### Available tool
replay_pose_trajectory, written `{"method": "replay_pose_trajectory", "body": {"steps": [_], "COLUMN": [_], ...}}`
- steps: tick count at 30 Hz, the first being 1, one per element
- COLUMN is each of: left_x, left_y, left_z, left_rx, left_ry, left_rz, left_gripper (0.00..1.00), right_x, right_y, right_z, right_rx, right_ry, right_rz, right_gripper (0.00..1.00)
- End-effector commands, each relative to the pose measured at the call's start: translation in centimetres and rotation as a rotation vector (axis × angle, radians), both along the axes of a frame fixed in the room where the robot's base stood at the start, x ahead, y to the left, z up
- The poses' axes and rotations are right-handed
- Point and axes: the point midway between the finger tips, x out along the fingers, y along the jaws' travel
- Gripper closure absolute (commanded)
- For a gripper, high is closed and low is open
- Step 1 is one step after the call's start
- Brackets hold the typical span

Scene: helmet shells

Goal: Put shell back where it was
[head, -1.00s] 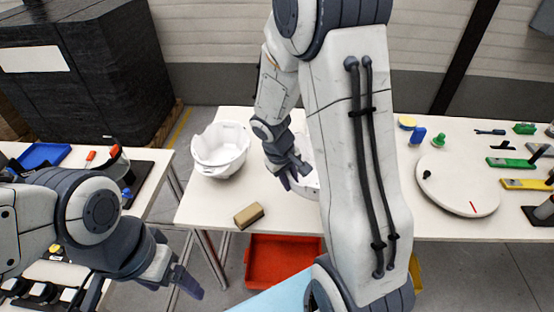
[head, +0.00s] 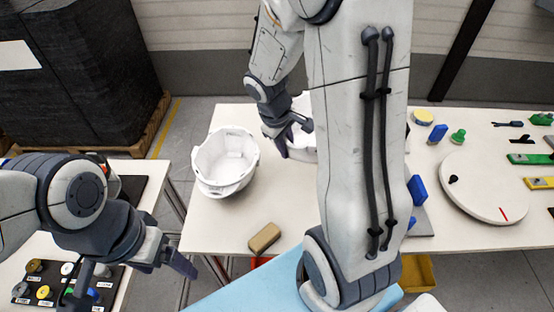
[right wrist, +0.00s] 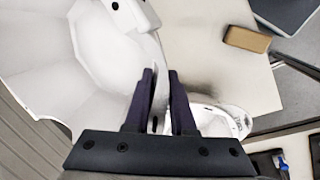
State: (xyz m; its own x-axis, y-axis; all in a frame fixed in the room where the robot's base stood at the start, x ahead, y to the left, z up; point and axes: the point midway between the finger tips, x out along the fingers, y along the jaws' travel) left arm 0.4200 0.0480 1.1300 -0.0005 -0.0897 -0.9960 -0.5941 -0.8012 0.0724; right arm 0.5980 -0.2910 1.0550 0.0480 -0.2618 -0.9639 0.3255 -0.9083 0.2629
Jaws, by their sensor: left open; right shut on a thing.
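A white helmet shell (head: 225,162) sits open side up on the white table, left of my right arm. A second white shell (head: 302,150) is mostly hidden behind that arm in the head view. It fills the left of the right wrist view (right wrist: 95,50). My right gripper (head: 290,143) is shut on its rim. The fingers (right wrist: 160,95) show close together there. Whether this shell touches the table cannot be told. The free shell shows partly at lower right of the wrist view (right wrist: 222,120). My left gripper (head: 172,262) is open and empty near the left table.
A tan block (head: 264,237) lies by the white table's (head: 205,225) front edge. A round white disc (head: 490,187) and small coloured parts stand at right. The left table holds a dark tray of knobs (head: 55,285). A yellow bin (head: 417,272) is below.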

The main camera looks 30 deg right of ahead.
Motion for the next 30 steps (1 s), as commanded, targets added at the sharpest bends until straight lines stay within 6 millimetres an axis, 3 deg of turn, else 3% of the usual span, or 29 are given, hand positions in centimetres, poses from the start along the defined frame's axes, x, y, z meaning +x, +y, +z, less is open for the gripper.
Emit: {"method": "replay_pose_trajectory", "body": {"steps": [6, 10, 16, 30], "left_x": [0.0, 0.0, 0.0, 0.0], "left_y": [0.0, 0.0, 0.0, 0.0], "left_z": [0.4, 0.3, 0.1, -0.4], "left_rx": [0.000, 0.000, 0.000, 0.000], "left_ry": [0.000, 0.000, 0.000, 0.000], "left_rz": [0.000, 0.000, 0.000, 0.000], "left_gripper": [0.16, 0.16, 0.16, 0.16], "right_x": [2.0, 2.2, 2.1, 2.2], "right_y": [2.1, 2.2, 2.1, 2.1], "right_z": [-1.7, -2.6, -5.5, -6.4], "right_rx": [-0.001, -0.001, -0.001, -0.001], "right_ry": [0.001, 0.001, 0.003, -0.002], "right_rz": [0.001, -0.002, -0.004, -0.005], "right_gripper": [1.00, 1.00, 1.00, 1.00]}}
